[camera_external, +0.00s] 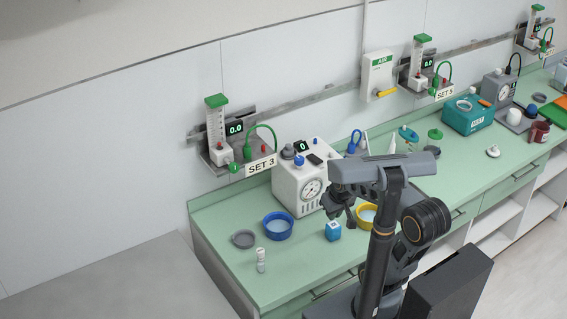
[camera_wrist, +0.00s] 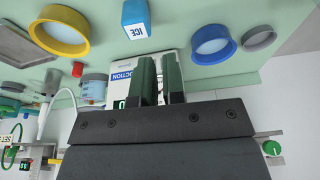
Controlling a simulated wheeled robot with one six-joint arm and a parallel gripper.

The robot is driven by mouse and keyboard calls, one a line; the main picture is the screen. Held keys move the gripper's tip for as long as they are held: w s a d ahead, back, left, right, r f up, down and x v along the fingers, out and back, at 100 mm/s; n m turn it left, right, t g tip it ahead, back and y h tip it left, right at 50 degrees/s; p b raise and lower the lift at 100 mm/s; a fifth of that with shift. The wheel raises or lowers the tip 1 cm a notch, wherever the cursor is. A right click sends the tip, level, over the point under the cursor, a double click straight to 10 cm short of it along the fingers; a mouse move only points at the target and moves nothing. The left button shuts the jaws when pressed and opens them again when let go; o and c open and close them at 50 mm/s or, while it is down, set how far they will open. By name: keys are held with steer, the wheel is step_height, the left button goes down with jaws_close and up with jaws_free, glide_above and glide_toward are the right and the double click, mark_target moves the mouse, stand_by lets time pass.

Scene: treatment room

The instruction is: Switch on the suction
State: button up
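The suction unit (camera_external: 288,184) is a white box on the green counter below the SET 3 panel, with a round gauge on its front. Its top carries a small display (camera_external: 302,146) reading 0, a blue knob (camera_external: 299,160) and a dark flat part (camera_external: 315,159). My gripper (camera_external: 340,214) is in front of and to the right of the unit, near its right side. In the wrist view my two dark green fingers (camera_wrist: 160,72) stand before the unit's partly readable label (camera_wrist: 122,78), a narrow gap between them. They hold nothing visible and hide much of the unit.
A blue bowl (camera_external: 278,226), a blue ICE box (camera_external: 333,231), a grey dish (camera_external: 243,239) and a small white bottle (camera_external: 261,260) stand near the unit. A yellow bowl (camera_external: 366,209) is partly behind my arm. The SET 3 panel (camera_external: 218,135) is on the wall behind.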

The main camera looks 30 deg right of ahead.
steer(key=shift+m, duration=0.4)
steer(key=w+d+r+p, duration=0.1)
steer(key=w+d+r, duration=0.1)
steer(key=w+r, duration=0.2)
steer(key=w+d+r+p, duration=0.1)
steer(key=w+d+r, duration=0.2)
steer(key=w, duration=0.4)
steer(key=w+d+r+p, duration=0.1)
steer(key=w+d+r, duration=0.2)
steer(key=w+r, duration=0.2)
steer(key=shift+w+r+p, duration=0.25)
steer(key=shift+r+p, duration=0.15)
steer(key=shift+r, duration=0.2)
jaws_close()
step_height(320, 180, up, 6)
steer(key=n, duration=0.1)
glide_above(318, 160)
steer(key=s, duration=0.2)
steer(key=shift+s+r, duration=0.1)
steer(key=x, duration=0.4)
steer(key=s+p+x, duration=0.1)
steer(key=x, duration=0.7)
steer(key=shift+s+a+f, duration=0.1)
steer(key=shift+s+f, duration=0.05)
steer(key=shift+f, duration=0.15)
steer(key=shift+f+p, duration=0.35)
steer(key=shift+f, duration=0.35)
steer(key=shift+s, duration=0.1)
